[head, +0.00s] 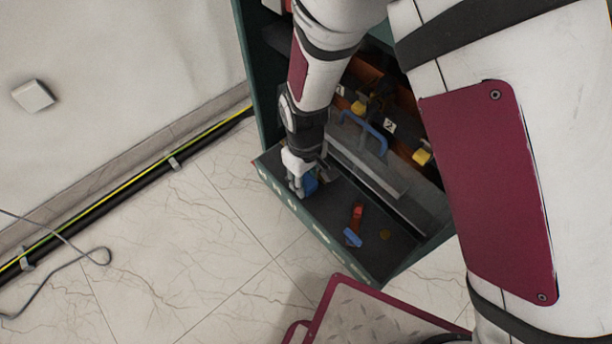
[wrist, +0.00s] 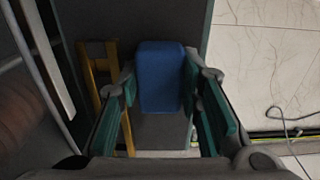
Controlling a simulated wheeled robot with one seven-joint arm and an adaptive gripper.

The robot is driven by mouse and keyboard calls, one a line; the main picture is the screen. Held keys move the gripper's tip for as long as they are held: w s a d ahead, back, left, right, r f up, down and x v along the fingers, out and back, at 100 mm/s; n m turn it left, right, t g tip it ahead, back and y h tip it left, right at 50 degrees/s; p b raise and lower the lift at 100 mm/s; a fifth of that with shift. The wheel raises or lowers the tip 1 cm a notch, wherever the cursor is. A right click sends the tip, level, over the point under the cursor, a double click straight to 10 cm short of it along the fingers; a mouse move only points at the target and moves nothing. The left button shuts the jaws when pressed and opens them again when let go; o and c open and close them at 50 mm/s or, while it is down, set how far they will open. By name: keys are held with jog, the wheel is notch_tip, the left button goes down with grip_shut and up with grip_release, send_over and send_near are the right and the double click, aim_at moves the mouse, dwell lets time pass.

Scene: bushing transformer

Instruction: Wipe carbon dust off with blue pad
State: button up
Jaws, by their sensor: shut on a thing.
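The blue pad (wrist: 160,78) is a rounded blue block between the two fingers of my gripper (wrist: 160,88) in the wrist view. The gripper is shut on it. In the head view my gripper (head: 303,186) reaches down at the left end of the dark tray floor (head: 330,205) of a green cabinet, and the pad (head: 310,183) shows partly behind the fingers. I cannot tell whether the pad touches the floor of the tray. No carbon dust can be made out clearly in either view.
A red and blue tool (head: 355,225) and a small brown disc (head: 384,235) lie on the tray. A blue handle (head: 362,132) and yellow parts (head: 422,157) stand behind. The cabinet's green front edge (head: 320,235) borders it. A cable (head: 60,262) lies on the left floor.

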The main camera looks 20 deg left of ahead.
aim_at(276, 160)
jog(key=shift+w+a, duration=0.2)
jog(key=shift+a, duration=0.5)
jog(key=shift+w+a, duration=0.2)
jog(key=shift+a, duration=0.45)
jog(key=shift+w+a+f, duration=0.1)
jog(key=shift+w+a, duration=0.2)
jog(key=shift+a, duration=0.45)
jog(key=shift+w+a, duration=0.3)
jog(key=shift+a, duration=0.45)
jog(key=shift+c, duration=0.5)
jog(key=shift+w+a+r, duration=0.1)
jog(key=shift+w+a, duration=0.2)
jog(key=shift+a, duration=0.4)
jog(key=shift+w+a+r, duration=0.1)
jog(key=shift+w+a, duration=0.2)
jog(key=shift+a, duration=0.4)
jog(key=shift+w+a, duration=0.3)
jog(key=shift+a, duration=0.4)
jog(key=shift+r+p, duration=0.8)
jog(key=shift+r, duration=0.5)
jog(key=s+a, duration=0.4)
jog(key=s, duration=0.7)
jog(key=shift+a+p, duration=0.3)
jog(key=shift+p, duration=0.15)
jog(key=shift+s, duration=0.1)
